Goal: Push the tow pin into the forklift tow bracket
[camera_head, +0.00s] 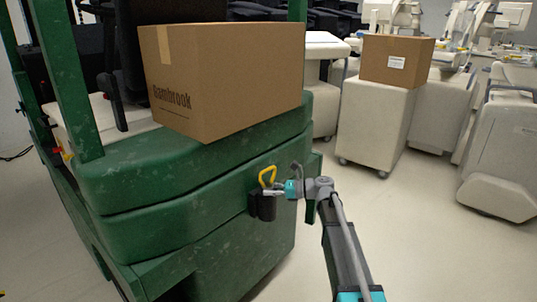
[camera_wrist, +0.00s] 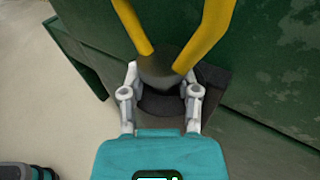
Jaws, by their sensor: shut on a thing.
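The tow pin has a yellow loop handle (camera_head: 267,175) and a dark round head (camera_wrist: 160,68). My gripper (camera_wrist: 161,76) is shut on the dark head, one finger on each side, just below the handle. In the head view my gripper (camera_head: 272,192) reaches in from the right. The black tow bracket (camera_head: 264,210) is on the green forklift's (camera_head: 200,220) rear face. The pin stands roughly upright over the bracket's dark round opening (camera_wrist: 165,105). The shaft is hidden, so I cannot tell how deep it sits.
A cardboard box (camera_head: 225,80) rests on the forklift's body above the bracket. A second box (camera_head: 397,60) sits on a covered white cart (camera_head: 375,125) at the back right. More covered carts (camera_head: 500,150) stand at the right. The floor (camera_head: 430,250) at the lower right is clear.

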